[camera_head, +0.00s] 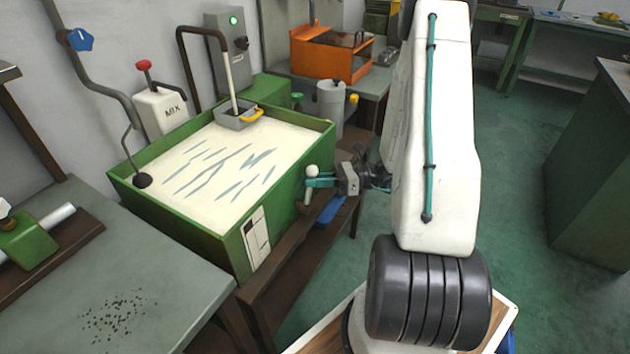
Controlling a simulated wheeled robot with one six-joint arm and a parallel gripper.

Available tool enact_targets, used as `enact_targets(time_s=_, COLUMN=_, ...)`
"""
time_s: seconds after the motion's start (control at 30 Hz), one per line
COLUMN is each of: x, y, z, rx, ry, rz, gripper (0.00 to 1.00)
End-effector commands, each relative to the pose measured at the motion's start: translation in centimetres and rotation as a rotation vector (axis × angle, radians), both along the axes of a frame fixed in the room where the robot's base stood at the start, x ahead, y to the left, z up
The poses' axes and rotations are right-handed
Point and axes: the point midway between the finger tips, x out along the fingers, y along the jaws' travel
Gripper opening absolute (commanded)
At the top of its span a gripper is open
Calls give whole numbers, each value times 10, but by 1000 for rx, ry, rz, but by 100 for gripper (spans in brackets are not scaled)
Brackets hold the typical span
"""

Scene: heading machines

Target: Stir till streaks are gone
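A green tank (180,228) holds cream-white liquid (215,165) with several grey-blue streaks across its middle. A grey box marked MIX (165,112) stands behind the tank's left side, with a red-knobbed lever (143,67) tilted on its top. A bent rod ends in a dark round piece (143,181) at the tank's left corner. My gripper (313,181) is beside the tank's right wall, at a white ball knob (312,171) on a short pale stem. Its teal fingers are at or around the knob's stem; I cannot tell whether they touch or grip it.
A grey tray with a yellow handle (252,116) sits at the tank's back edge, under a pipe. A grey bench (170,300) is at front left. A grey cylinder (330,102) and an orange box (320,55) stand behind. Green floor is open at right.

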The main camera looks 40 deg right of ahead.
Motion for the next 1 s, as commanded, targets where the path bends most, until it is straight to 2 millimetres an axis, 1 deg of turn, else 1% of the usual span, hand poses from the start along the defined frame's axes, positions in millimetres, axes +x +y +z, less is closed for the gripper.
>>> enact_targets(time_s=0.13, x=-1, y=1, z=1, rx=-12, ry=-4, rz=0, gripper=0)
enact_targets(time_s=0.3, x=-3, y=5, z=3, rx=-74, ry=-25, rz=-1, gripper=0)
enact_targets(time_s=0.5, x=-3, y=5, z=2, rx=-72, ry=-25, rz=-1, gripper=0)
enact_targets(time_s=0.53, x=-3, y=5, z=2, rx=-72, ry=-25, rz=0, gripper=24)
enact_targets(time_s=0.83, x=-3, y=6, z=3, rx=-73, ry=-25, rz=1, gripper=25)
enact_targets(time_s=0.93, x=-7, y=-1, z=3, rx=-72, ry=-25, rz=-1, gripper=25)
enact_targets(time_s=1.0, x=-12, y=-9, z=3, rx=-73, ry=-26, rz=-2, gripper=25)
